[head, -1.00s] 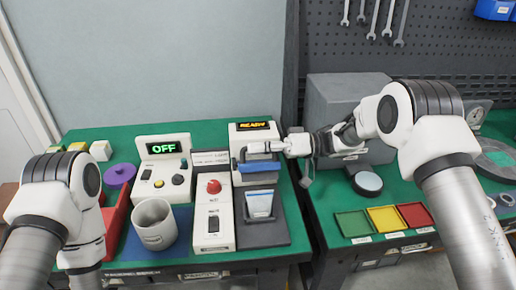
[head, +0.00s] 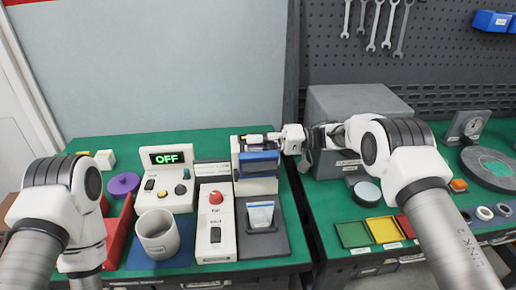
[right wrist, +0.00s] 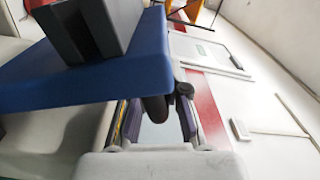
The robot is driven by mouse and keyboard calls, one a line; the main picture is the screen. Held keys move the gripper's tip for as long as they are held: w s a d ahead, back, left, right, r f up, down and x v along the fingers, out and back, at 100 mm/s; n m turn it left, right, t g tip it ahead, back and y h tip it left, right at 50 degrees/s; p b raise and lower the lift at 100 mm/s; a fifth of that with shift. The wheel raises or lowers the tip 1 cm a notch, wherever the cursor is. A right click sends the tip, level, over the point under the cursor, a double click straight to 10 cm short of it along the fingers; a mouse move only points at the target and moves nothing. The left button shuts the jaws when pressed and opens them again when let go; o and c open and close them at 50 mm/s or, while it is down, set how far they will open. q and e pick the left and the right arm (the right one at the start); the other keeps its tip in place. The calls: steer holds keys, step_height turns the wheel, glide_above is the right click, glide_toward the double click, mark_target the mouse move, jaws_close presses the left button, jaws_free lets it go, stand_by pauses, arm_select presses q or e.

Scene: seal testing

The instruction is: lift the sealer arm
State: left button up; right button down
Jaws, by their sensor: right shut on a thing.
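The sealer (head: 255,186) is a white machine on the green bench, with a blue sealer arm (head: 259,167) across its front. My right gripper (head: 262,139) reaches in from the right at the top of the sealer and is shut on the sealer arm; its fingers partly cover the sealer's display. In the right wrist view, the blue sealer arm (right wrist: 110,85) crosses in front of the fingers (right wrist: 158,125), and a dark rod sits between their purple pads. A clear pouch (head: 260,214) stands on the sealer's dark base. My left gripper is out of view.
Green, yellow and red trays (head: 353,235) lie to the right. A grey box (head: 360,110) stands behind my right arm.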

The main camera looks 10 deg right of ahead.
steer(key=shift+w, duration=0.45)
steer(key=c, duration=1.2)
jaws_free()
steer(key=shift+a, duration=0.2)
